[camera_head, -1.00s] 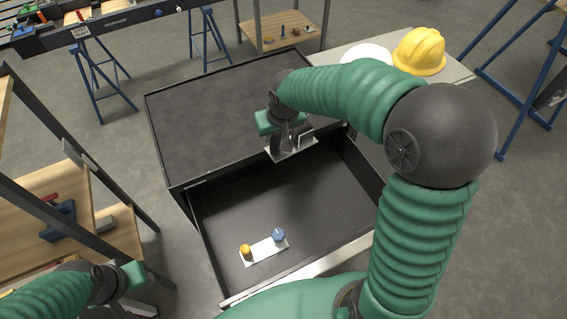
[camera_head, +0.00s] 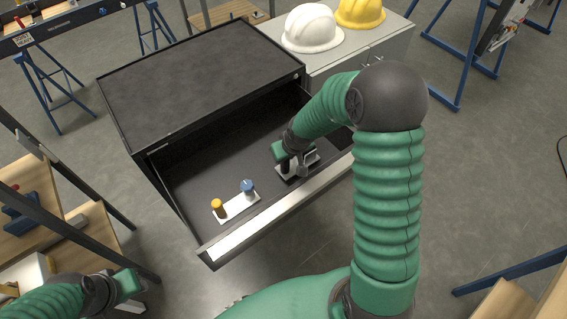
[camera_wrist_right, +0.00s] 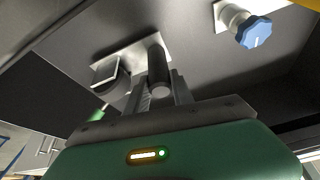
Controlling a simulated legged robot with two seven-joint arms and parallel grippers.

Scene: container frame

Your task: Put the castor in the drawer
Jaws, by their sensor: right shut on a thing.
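The castor (camera_wrist_right: 120,55), a pale plate with a dark wheel and bracket, is between the fingers of my right gripper (camera_wrist_right: 158,85) in the wrist view. That gripper (camera_head: 290,163) is shut on it. In the head view they are low inside the open drawer (camera_head: 285,212), right of its middle. The castor is partly hidden by the gripper there, and I cannot tell whether it touches the drawer floor. My left gripper (camera_head: 128,286) is at the lower left, outside the drawer; its fingers are not clear.
A white plate with an orange knob (camera_head: 218,207) and a blue knob (camera_head: 248,187) lies in the drawer, left of my right gripper. The black cabinet top (camera_head: 200,75) is clear. A white helmet (camera_head: 313,28) and a yellow helmet (camera_head: 360,12) sit on a bench behind.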

